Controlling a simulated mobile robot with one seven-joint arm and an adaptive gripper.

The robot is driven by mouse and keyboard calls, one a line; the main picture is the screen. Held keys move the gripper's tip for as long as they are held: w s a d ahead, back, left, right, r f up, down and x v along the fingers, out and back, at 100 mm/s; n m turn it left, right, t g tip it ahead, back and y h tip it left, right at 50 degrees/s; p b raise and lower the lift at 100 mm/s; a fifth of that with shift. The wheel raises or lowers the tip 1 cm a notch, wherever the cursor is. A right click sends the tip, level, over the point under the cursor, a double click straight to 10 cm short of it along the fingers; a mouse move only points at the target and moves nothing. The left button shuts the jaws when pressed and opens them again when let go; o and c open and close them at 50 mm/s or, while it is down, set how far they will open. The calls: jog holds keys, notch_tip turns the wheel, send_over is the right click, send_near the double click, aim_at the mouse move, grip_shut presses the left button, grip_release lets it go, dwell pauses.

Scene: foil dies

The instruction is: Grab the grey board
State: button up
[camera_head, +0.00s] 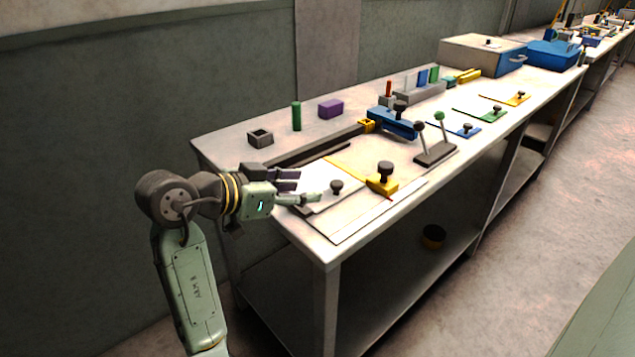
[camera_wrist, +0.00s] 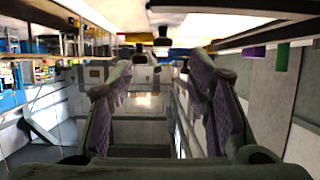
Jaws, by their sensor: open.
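The grey board (camera_head: 322,201) is a pale, thin plate with a dark round knob (camera_head: 336,186) standing on it. It lies at the near left end of the workbench. My gripper (camera_head: 308,186) is open beside the knob, at its left, with its fingers pointing toward it. Part of the board is hidden behind the fingers. In the wrist view, which is upside down, my gripper (camera_wrist: 162,70) shows two spread fingers with nothing between them. A dark knob (camera_wrist: 162,40) hangs there beyond the fingertips, near the top.
A yellow block with a dark knob (camera_head: 383,180) stands just right of the board. A purple block (camera_head: 331,109), a green cylinder (camera_head: 296,117) and a dark square ring (camera_head: 260,138) stand behind. A two-lever stand (camera_head: 435,154) and blue, green and yellow boards lie farther right.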

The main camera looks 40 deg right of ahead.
aim_at(337, 183)
jog(key=x, duration=0.3)
jog(key=shift+d, duration=0.25)
jog(key=p+x, duration=0.2)
jog(key=x, duration=0.3)
jog(key=shift+w+r, duration=0.15)
jog(key=shift+r, duration=0.05)
jog(key=shift+w+d+f, duration=0.1)
jog(key=shift+d+f, duration=0.1)
jog(key=shift+d, duration=0.05)
jog(key=shift+c, duration=0.2)
grip_shut()
